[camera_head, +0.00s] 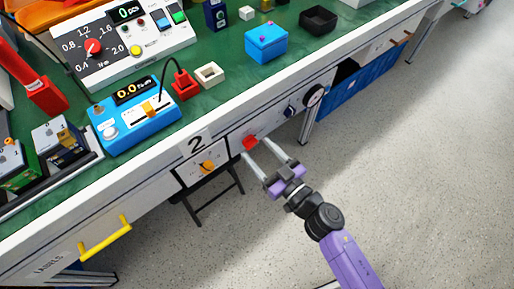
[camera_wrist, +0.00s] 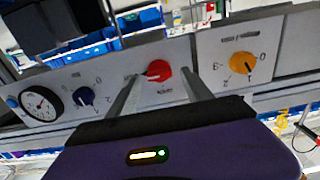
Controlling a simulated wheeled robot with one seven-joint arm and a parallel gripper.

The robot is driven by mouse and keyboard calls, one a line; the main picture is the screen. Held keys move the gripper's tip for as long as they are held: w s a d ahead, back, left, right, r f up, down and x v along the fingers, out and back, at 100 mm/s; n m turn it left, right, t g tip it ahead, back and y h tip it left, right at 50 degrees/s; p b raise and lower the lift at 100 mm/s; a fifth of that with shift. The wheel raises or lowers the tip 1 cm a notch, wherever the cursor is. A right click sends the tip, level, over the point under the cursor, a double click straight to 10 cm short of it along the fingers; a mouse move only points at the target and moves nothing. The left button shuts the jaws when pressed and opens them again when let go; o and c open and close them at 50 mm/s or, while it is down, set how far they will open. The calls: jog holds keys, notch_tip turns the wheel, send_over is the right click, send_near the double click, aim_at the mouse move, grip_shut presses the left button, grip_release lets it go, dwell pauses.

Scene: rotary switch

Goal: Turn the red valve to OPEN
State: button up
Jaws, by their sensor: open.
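The red valve (camera_head: 249,142) is a small knob on the front panel below the bench edge, right of the yellow knob. In the wrist view the red valve (camera_wrist: 158,71) lies between my two fingers, beyond their tips or close to them. Small lettering above and below it is too small to read. My gripper (camera_head: 256,148) is open and empty, its fingers pointing at the panel. It also shows in the wrist view (camera_wrist: 158,80), one finger on each side of the valve, with visible gaps. I cannot tell whether the tips touch the panel.
The same panel holds a yellow knob (camera_head: 207,167), a blue knob (camera_head: 290,111) and a round gauge (camera_head: 313,95). The green bench top (camera_head: 225,95) above carries a blue meter (camera_head: 135,118) and a blue box (camera_head: 266,42). The floor (camera_head: 420,190) to the right is clear.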

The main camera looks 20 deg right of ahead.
jog(key=shift+w+a, duration=0.2)
jog(key=shift+w, duration=0.4)
grip_shut()
